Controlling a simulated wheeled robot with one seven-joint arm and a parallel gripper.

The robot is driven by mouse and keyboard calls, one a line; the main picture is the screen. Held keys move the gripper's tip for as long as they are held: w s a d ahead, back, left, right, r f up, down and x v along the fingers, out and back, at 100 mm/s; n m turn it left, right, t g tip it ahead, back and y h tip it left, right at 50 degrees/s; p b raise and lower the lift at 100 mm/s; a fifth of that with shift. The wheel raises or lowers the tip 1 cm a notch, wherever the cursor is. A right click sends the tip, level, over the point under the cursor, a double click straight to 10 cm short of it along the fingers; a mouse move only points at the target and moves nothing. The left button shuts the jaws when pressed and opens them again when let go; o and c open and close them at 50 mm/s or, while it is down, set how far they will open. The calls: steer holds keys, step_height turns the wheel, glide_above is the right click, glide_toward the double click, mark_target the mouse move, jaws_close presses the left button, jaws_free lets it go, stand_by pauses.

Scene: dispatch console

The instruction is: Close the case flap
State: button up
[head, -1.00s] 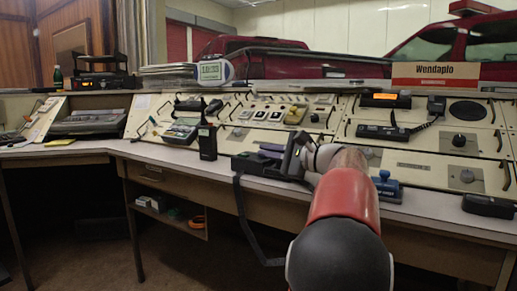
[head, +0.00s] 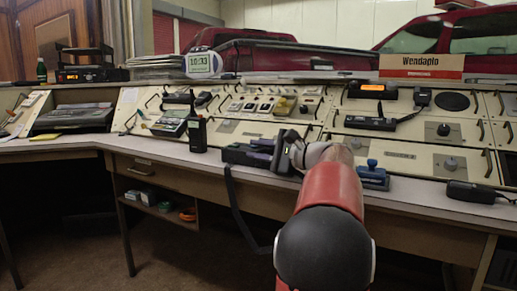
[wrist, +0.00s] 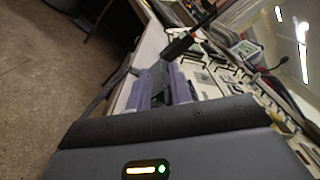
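A low dark case (head: 238,155) with a black strap (head: 236,205) hanging over the desk's front edge stands on the desktop, just left of my gripper. My gripper (head: 262,144) reaches over its right part from the right. The wrist view shows the gripper's two purplish fingers (wrist: 164,88) with a dark strip between them. I cannot tell whether that strip is finger pads, part of the case or a gap. The case flap is not clearly visible, because the hand and fingers cover that side.
A black handheld radio (head: 197,135) stands upright left of the case. A blue device (head: 373,174) sits right of my arm, and a black box (head: 470,191) farther right. The sloped console panel (head: 395,153) rises behind. Some bare desktop (head: 425,190) lies between.

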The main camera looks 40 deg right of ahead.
steer(key=shift+r, duration=0.15)
steer(key=shift+s+d, duration=0.15)
steer(key=shift+s, duration=0.1)
steer(key=v, duration=0.7)
steer(key=shift+s+p, duration=0.1)
steer(key=shift+p, duration=0.25)
steer(key=a+f+n+g+p, duration=0.2)
steer(key=a+n+g+p, duration=0.15)
steer(key=a, duration=0.75)
steer(key=a+f+n+g+p, duration=0.2)
steer(key=a+g, duration=0.2)
steer(key=a, duration=0.7)
steer(key=s+a+f+n+g+h+p, duration=0.1)
steer(key=s+a+f+n+h+p, duration=0.1)
steer(key=s+a+f+n, duration=0.3)
steer(key=s+a+f+n+g+h+p, duration=0.2)
steer(key=s+a+n, duration=0.5)
steer(key=s, duration=0.5)
step_height(320, 180, down, 3)
steer(key=n+h+p, duration=0.1)
steer(key=n+h, duration=0.1)
steer(key=shift+s+f+h+p, duration=0.15)
steer(key=shift+h+p, duration=0.2)
steer(key=shift+h, duration=0.05)
